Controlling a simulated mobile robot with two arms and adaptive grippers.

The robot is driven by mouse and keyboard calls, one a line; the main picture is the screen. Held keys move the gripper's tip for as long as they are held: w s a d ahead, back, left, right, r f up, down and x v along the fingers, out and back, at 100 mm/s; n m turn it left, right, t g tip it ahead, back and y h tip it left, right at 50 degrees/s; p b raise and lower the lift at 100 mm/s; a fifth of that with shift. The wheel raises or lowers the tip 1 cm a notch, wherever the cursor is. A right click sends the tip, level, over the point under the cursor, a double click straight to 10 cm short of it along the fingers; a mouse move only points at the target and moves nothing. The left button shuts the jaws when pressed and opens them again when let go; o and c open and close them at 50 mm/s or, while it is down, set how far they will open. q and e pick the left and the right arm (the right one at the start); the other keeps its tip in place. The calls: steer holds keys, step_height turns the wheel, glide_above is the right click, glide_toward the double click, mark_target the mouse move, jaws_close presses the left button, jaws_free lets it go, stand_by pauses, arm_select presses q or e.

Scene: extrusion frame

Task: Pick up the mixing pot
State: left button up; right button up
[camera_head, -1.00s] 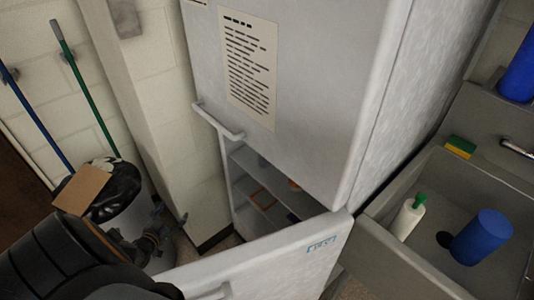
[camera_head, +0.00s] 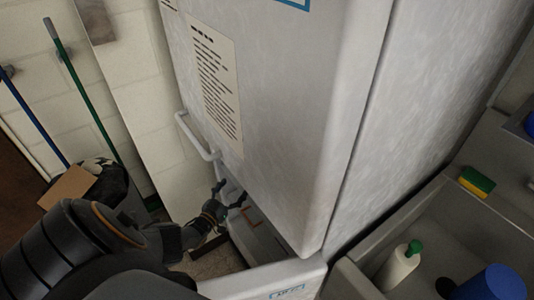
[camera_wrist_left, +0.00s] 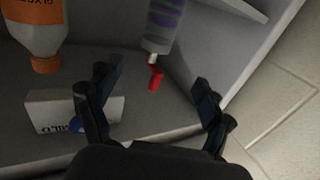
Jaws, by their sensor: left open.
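I cannot make out a mixing pot in either view. My left gripper (camera_head: 232,194) is at the opening of the lower compartment of a tall white fridge-like cabinet (camera_head: 290,110). In the left wrist view the left gripper (camera_wrist_left: 158,85) is open and empty, its two fingers spread at the front of a grey shelf (camera_wrist_left: 180,113). Beyond the fingers are a bottle with an orange cap (camera_wrist_left: 46,62), a purple-and-white tube (camera_wrist_left: 162,27) with a small red piece (camera_wrist_left: 155,79) beside its tip, and a white box (camera_wrist_left: 68,111). My right gripper is not in view.
At right is a grey sink (camera_head: 440,245) with a blue cylinder (camera_head: 492,284), a green-capped white bottle (camera_head: 400,266) and a sponge (camera_head: 477,182).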

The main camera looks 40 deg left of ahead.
arm_select(q)
steer(key=w+b, duration=0.1)
steer(key=w, duration=0.1)
steer(key=w+b, duration=0.1)
steer(key=w, duration=0.1)
steer(key=w+a+b, duration=0.1)
steer(key=w, duration=0.1)
steer(key=shift+w+a+b, duration=0.15)
steer(key=shift+w+b, duration=0.6)
steer(key=shift+w, duration=0.35)
steer(key=shift+w+r+b, duration=0.2)
steer(key=shift+w+b, duration=0.35)
steer(key=shift+w, duration=0.6)
steer(key=shift+w+a+b, duration=0.1)
steer(key=shift+w+b, duration=0.75)
steer(key=shift+w, duration=0.8)
steer(key=shift+a+r, duration=0.1)
steer(key=shift+r, duration=0.05)
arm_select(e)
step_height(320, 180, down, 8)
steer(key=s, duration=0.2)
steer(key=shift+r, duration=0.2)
arm_select(q)
steer(key=shift+s, duration=0.1)
steer(key=shift+c, duration=0.9)
steer(key=c, duration=1.1)
steer(key=shift+c, duration=0.3)
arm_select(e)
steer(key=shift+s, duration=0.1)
